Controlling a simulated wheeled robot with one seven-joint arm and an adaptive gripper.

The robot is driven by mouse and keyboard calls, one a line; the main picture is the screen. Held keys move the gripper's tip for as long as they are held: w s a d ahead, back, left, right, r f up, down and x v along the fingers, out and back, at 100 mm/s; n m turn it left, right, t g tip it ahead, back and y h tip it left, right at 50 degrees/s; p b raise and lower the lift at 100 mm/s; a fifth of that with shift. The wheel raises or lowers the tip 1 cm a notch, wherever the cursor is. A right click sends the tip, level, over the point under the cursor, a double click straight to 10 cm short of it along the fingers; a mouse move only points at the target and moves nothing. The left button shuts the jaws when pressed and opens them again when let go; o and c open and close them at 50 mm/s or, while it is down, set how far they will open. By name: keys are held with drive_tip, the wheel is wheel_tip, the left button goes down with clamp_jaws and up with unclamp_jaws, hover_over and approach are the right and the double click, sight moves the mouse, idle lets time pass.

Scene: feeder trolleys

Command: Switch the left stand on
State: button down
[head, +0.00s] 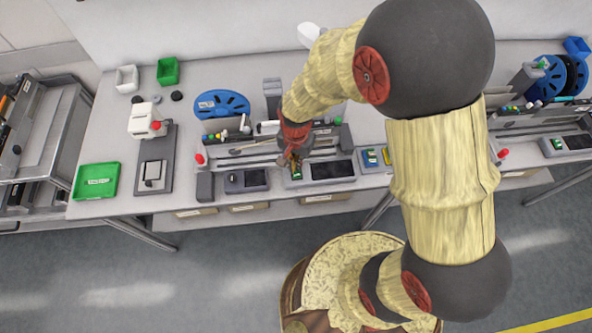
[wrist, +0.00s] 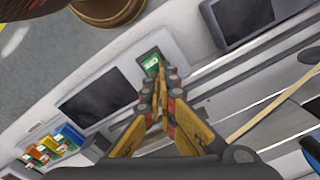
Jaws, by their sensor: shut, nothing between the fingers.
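The left stand is the long grey unit on the bench, with a dark screen (head: 332,170) at its front. A small green switch (head: 296,172) sits on its front panel, left of that screen. It also shows in the wrist view (wrist: 150,64), partly covered by my fingertips. My gripper (head: 295,160) is shut and empty, pointing down at the switch. In the wrist view its fingertips (wrist: 161,76) overlap the switch's edge; I cannot tell whether they touch it. The switch's position is unclear.
A second dark display (head: 247,180) lies left of the switch. A red knob (head: 199,158) stands at the stand's left end, and a blue reel (head: 221,104) behind. Another stand (head: 566,143) is far right.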

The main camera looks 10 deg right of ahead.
drive_tip(key=shift+f, duration=0.15)
drive_tip(key=shift+s, duration=0.1)
drive_tip(key=shift+r+p, duration=2.65)
drive_tip(key=shift+r, duration=0.9)
drive_tip(key=shift+s+n, duration=0.1)
drive_tip(key=shift+n, duration=0.3)
drive_tip(key=s+d+n+g, duration=0.1)
drive_tip(key=s+n, duration=0.1)
drive_tip(key=s, duration=0.1)
wheel_tip(320, 180, up, 12)
drive_tip(key=n+t+b, duration=0.1)
drive_tip(key=n+b, duration=0.2)
drive_tip(key=n, duration=0.2)
hover_over(301, 179)
drive_tip(key=s+d, duration=0.5)
drive_tip(key=s+d+r+t+b, duration=0.2)
drive_tip(key=d+r, duration=0.1)
drive_tip(key=r, duration=0.2)
drive_tip(key=s+d+r+m+t+b, duration=0.1)
drive_tip(key=s+d+r+t+b, duration=0.1)
drive_tip(key=r, duration=0.3)
drive_tip(key=shift+d+t+b, duration=0.5)
drive_tip(key=shift+t, duration=0.3)
